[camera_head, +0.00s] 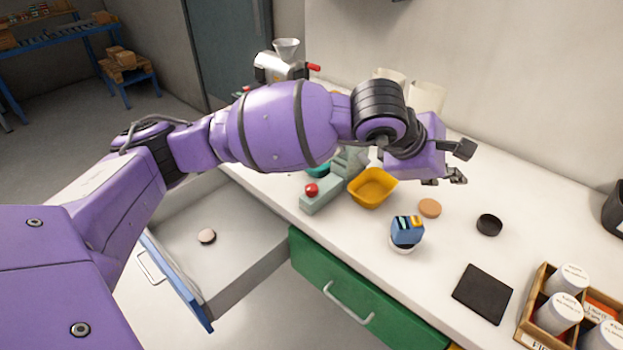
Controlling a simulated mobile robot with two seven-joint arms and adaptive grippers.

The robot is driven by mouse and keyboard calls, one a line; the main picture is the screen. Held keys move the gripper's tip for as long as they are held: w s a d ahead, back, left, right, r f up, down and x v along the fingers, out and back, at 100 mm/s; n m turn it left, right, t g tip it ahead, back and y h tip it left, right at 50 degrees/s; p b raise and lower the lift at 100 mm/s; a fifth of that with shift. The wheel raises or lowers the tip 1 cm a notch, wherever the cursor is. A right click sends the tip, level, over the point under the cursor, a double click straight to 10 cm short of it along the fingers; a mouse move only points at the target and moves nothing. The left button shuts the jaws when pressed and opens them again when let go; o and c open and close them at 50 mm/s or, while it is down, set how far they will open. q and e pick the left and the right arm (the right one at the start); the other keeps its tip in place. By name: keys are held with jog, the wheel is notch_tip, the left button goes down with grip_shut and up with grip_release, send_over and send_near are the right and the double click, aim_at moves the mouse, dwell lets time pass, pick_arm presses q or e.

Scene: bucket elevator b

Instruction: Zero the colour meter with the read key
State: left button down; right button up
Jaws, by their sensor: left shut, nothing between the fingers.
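A small blue device (407,229) with yellow and dark marks on top, which looks like the colour meter, stands on a white round piece (403,250) on the bench. Its read key is too small to make out. My left arm reaches across the view from the left. My left gripper (460,164) is shut and empty, over the bench at the upper right of the device and apart from it. A black round piece (489,225) and a tan disc (429,208) lie on the bench near the device. My right gripper is not in view.
A yellow bowl (372,188) and a grey-green fixture with a red knob (311,190) stand left of the device. A dark square mat (483,294) and a wooden crate (530,318) of jars are at right.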

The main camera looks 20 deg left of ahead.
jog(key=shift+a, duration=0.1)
pick_arm(q)
jog(key=b, duration=0.3)
send_over(416, 222)
jog(key=d, duration=0.2)
notch_tip(416, 222, down, 8)
jog(key=shift+s+a, duration=0.1)
jog(key=shift+s, duration=0.05)
jog(key=shift+f+b, duration=0.3)
jog(key=shift+f, duration=0.05)
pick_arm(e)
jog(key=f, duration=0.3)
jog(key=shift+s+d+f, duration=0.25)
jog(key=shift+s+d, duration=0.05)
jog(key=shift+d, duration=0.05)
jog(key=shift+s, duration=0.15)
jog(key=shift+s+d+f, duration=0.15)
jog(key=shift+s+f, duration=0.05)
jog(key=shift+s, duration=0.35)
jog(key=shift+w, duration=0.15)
